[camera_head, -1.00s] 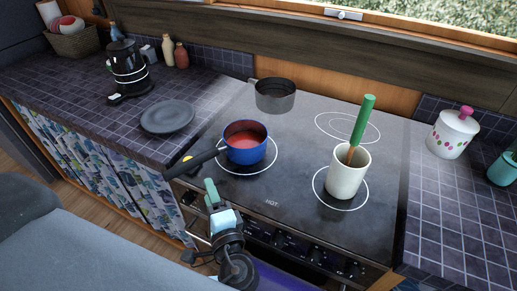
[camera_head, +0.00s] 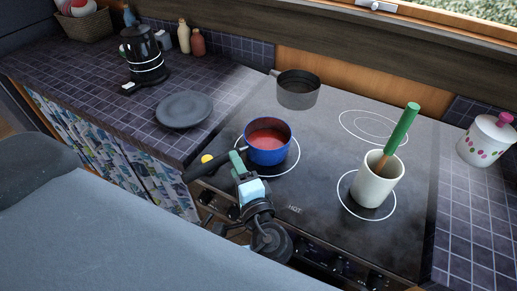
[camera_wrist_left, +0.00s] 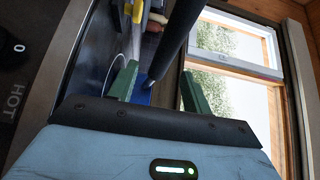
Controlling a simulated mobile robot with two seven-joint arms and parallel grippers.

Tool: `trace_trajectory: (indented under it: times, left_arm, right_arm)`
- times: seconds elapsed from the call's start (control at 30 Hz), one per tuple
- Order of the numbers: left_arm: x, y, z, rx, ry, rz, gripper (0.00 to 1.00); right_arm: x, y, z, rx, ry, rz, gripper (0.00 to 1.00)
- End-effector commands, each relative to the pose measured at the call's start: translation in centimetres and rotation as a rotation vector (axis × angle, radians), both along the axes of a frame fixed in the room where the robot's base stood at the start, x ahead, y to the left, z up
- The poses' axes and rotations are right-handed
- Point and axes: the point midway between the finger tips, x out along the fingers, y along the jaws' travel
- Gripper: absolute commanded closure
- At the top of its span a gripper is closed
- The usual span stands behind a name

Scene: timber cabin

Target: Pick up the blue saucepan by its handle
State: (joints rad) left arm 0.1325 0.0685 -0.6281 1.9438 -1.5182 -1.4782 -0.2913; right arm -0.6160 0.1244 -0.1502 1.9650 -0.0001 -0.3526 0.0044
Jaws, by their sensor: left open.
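The blue saucepan (camera_head: 269,155), with red contents, stands on a ringed burner of the black stove. Its dark handle (camera_head: 206,166) points left and toward me over the stove's front edge. My left gripper (camera_head: 239,164) is open at the handle, close to the pan's wall, one green finger showing. In the left wrist view, the dark handle (camera_wrist_left: 178,42) appears between the two green fingers (camera_wrist_left: 160,82), with a bit of blue pan (camera_wrist_left: 142,90) beyond. I cannot tell whether the fingers touch the handle. My right gripper is not in view.
A grey pot (camera_head: 298,92) stands behind the saucepan. A white crock (camera_head: 374,183) with a green-handled utensil (camera_head: 402,130) stands to the right. A grey plate (camera_head: 184,110) and black kettle (camera_head: 145,60) are on the left counter, a lidded jar (camera_head: 486,142) on the right.

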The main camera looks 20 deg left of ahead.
Motion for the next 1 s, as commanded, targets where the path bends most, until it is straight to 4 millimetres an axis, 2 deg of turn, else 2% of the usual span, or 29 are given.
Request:
trace_trajectory:
  times: [0.27,0.5,0.63,0.93,1.0]
  left_arm:
    - [0.9,1.1,0.2,0.002,-0.003,-0.001,0.51]
    - [2.7,3.8,0.7,0.004,-0.012,0.0,0.51]
    - [3.6,4.7,0.4,0.002,-0.006,0.001,0.51]
    - [3.8,5.1,0.1,0.0,0.0,0.0,0.51]
    - [3.8,5.1,0.1,0.0,0.0,0.0,0.59]
  right_arm:
    - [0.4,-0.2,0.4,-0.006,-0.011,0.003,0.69]
    - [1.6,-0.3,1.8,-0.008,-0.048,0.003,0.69]
    - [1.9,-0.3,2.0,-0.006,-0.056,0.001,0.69]
    - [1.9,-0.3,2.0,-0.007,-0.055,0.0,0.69]
    - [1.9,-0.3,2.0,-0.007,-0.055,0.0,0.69]
